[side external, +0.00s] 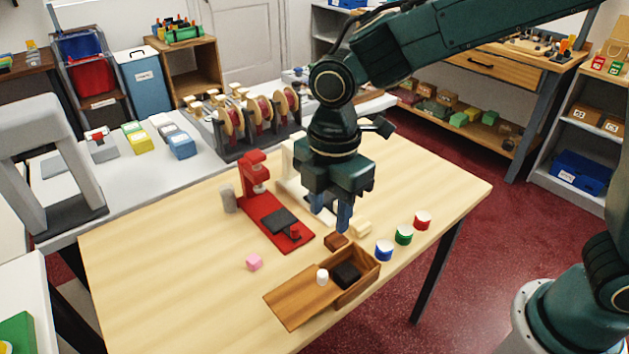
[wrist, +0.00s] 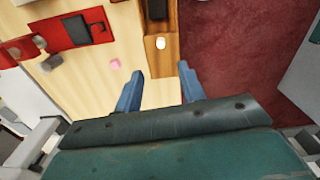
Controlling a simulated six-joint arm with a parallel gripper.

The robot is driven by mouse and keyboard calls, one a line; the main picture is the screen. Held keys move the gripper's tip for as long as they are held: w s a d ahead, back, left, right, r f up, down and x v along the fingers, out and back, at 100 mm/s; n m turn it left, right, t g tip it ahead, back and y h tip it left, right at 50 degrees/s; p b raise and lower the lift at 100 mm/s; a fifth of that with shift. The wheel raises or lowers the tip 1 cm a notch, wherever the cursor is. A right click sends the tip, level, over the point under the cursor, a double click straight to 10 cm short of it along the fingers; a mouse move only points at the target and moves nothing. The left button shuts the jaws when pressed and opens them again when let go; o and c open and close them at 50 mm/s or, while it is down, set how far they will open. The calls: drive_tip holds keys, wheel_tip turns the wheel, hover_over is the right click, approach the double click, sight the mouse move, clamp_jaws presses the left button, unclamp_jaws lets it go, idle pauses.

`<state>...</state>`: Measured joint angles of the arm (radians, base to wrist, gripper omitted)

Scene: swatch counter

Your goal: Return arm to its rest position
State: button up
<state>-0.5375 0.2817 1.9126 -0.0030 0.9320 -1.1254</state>
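My gripper (side external: 328,214) hangs fingers down above the table, beyond the wooden box in the side view. Its two blue fingers stand apart; in the wrist view my gripper (wrist: 161,84) has nothing between its fingers but table and lid showing below. The wooden table (side external: 150,255) lies underneath. The wooden box (side external: 363,284) is open with a black block (side external: 347,273) inside. Its flat lid part (side external: 295,302) extends to the left, with a small white cylinder (side external: 322,277) standing at the box end; the cylinder also shows in the wrist view (wrist: 160,43).
A red press (side external: 266,212) with a dark pad stands left of my gripper, a grey cylinder (side external: 228,200) beside it. Pink (side external: 254,262), brown (side external: 335,241) and cream (side external: 361,228) blocks lie nearby. Blue (side external: 384,251), green (side external: 404,235) and red (side external: 422,220) pots line the right. The front left table is clear.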

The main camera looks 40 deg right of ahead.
drive_tip(key=s+d+r+m+t, duration=0.2)
drive_tip(key=s+d+r+m, duration=0.3)
drive_tip(key=s+d+m, duration=0.3)
drive_tip(key=s+d+r+m+t, duration=0.3)
drive_tip(key=s+d+r+m, duration=0.2)
drive_tip(key=s+d+m, duration=0.4)
drive_tip(key=d+m, duration=0.2)
drive_tip(key=d, duration=0.1)
drive_tip(key=shift+d, duration=0.35)
